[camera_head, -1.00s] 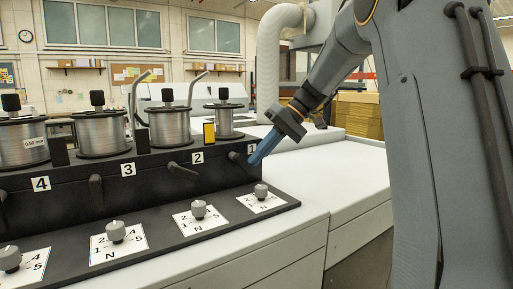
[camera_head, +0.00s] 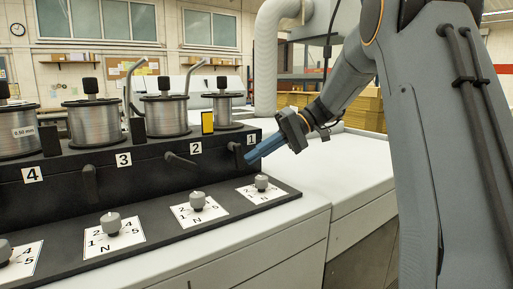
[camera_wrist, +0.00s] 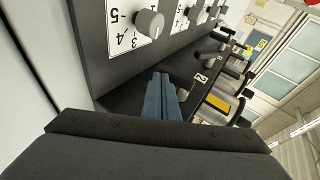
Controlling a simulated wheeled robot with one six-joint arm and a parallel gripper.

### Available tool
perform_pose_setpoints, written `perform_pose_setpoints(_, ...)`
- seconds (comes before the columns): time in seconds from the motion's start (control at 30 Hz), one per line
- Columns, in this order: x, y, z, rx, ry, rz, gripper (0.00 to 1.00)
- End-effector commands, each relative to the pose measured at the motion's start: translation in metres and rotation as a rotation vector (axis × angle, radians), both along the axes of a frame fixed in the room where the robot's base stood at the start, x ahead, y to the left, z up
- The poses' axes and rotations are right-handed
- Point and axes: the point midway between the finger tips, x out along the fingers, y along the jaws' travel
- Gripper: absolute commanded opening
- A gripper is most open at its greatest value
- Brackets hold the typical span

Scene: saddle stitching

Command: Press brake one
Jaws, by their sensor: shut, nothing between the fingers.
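Station one carries the label "1" (camera_head: 251,138) at the right end of the black wire-spool panel (camera_head: 130,178). A dark lever (camera_head: 237,153) hangs beside that label, to its left. My gripper (camera_head: 249,158) has blue fingers, closed together and empty. They point left and slightly down, with the tips close to the lever, below the label. I cannot tell whether they touch it. In the wrist view the closed fingers (camera_wrist: 163,84) point at the black panel, and the label "2" (camera_wrist: 201,78) shows to their right.
Levers of station two (camera_head: 180,160) and station three (camera_head: 90,182) stick out further left. Numbered dials, the nearest one (camera_head: 261,182), stand on the ledge below. A wire spool (camera_head: 223,108) and a yellow block (camera_head: 208,122) stand above. The white surface (camera_head: 330,165) at right is clear.

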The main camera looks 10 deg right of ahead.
Motion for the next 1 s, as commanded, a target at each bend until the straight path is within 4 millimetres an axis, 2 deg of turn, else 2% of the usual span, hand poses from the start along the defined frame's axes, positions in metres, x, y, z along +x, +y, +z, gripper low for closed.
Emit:
perform_pose_setpoints(0.23,0.0,0.0,0.012,-0.001,-0.001,0.0,0.0)
perform_pose_setpoints(0.67,0.001,-0.003,0.013,0.0,0.0,0.0,0.0)
perform_pose_setpoints(0.87,0.008,-0.023,0.017,-0.001,0.0,0.004,0.0)
perform_pose_setpoints(1.0,0.013,-0.049,0.024,-0.001,-0.006,0.006,0.0)
